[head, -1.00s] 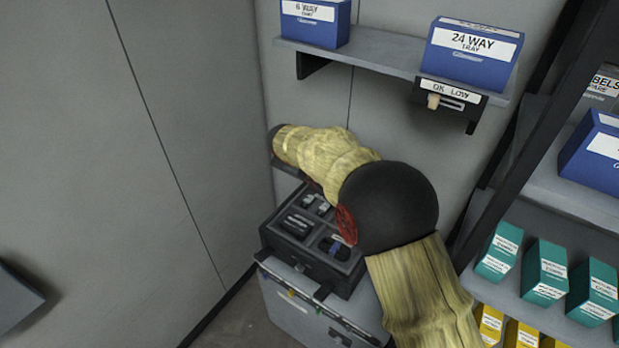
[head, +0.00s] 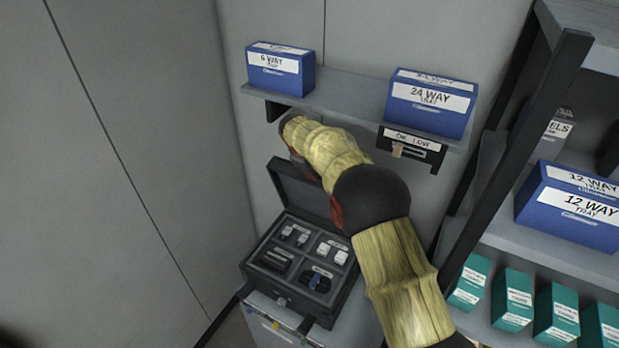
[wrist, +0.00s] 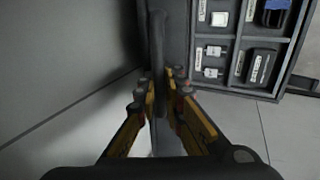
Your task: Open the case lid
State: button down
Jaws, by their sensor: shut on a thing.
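The dark case (head: 330,308) stands on a grey cabinet, with its lid (head: 290,190) raised at the back. Inside, several compartments hold small white and black parts. In the head view my arm covers the right part of the lid and hides the gripper's fingers.
A wall shelf (head: 340,104) above holds blue tray boxes (head: 432,103); a small labelled gauge holder (head: 411,150) hangs beneath it. A rack at the right holds blue and teal boxes (head: 513,300). The grey wall (head: 120,120) at left is bare.

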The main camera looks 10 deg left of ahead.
jog(key=shift+w+d+r, duration=0.1)
jog(key=shift+w+r, duration=0.15)
jog(key=shift+w, duration=0.15)
jog(key=c, duration=2.3)
grip_release()
jog(key=shift+o, duration=0.3)
jog(key=shift+s, duration=0.1)
jog(key=v, duration=0.7)
jog(key=shift+r, duration=0.2)
jog(key=shift+c, duration=0.3)
